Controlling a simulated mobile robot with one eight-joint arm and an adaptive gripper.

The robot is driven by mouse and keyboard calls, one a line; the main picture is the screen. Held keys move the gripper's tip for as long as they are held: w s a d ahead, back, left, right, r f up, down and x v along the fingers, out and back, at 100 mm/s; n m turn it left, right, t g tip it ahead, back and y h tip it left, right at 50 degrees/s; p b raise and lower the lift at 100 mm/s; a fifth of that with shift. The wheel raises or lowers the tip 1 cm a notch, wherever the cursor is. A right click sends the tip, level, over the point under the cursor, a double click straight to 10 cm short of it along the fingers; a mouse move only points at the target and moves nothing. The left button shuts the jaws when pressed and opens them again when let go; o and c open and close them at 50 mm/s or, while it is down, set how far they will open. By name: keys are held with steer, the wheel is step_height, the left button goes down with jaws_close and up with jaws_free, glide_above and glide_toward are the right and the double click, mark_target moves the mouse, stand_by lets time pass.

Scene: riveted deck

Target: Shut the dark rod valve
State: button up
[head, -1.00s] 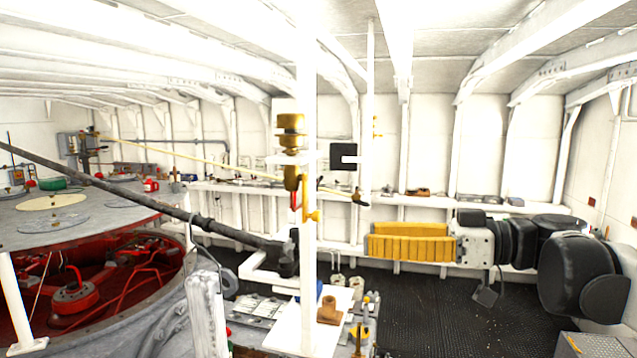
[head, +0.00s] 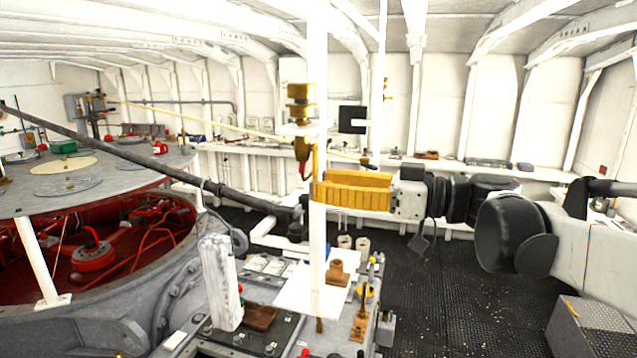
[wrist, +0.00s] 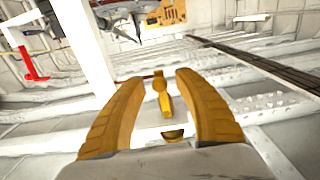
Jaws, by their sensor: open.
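A long dark rod (head: 130,157) slants across the head view from upper left to a bracket near the middle. Brass valve parts (head: 302,105) with a red tip are beside a thin white post (head: 318,250), above the rod's lower end. A small yellow valve lever (wrist: 163,97) shows between my fingers in the wrist view. My gripper (head: 318,190) has yellow fingers, points left and is at the post. It is open, and its fingers (wrist: 160,82) stand either side of the lever without visibly closing on it. I cannot tell whether they touch it, or how the lever joins the rod.
A bench (head: 262,317) with a brown fitting (head: 338,273) stands below the gripper. A large round grey housing (head: 110,300) with red machinery is at left. A black square plate (head: 350,120) hangs behind the post.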

mark_target(315, 157)
steer(key=shift+c, duration=0.4)
jaws_close()
steer(key=shift+s, duration=0.1)
steer(key=s+r+m, duration=0.1)
steer(key=m, duration=0.3)
steer(key=s+a+r+m+p, duration=0.1)
steer(key=s+m, duration=0.1)
steer(key=m, duration=0.3)
steer(key=s+a+r+m, duration=0.1)
steer(key=s+r+m, duration=0.1)
steer(key=m, duration=0.2)
steer(key=shift+m, duration=0.3)
steer(key=shift+s+r+m+p, duration=0.1)
steer(key=shift+r+m+p, duration=0.35)
steer(key=shift+m, duration=0.6)
steer(key=shift+s+r+m+p, duration=0.15)
steer(key=shift+r+m, duration=0.45)
steer(key=shift+m, duration=0.45)
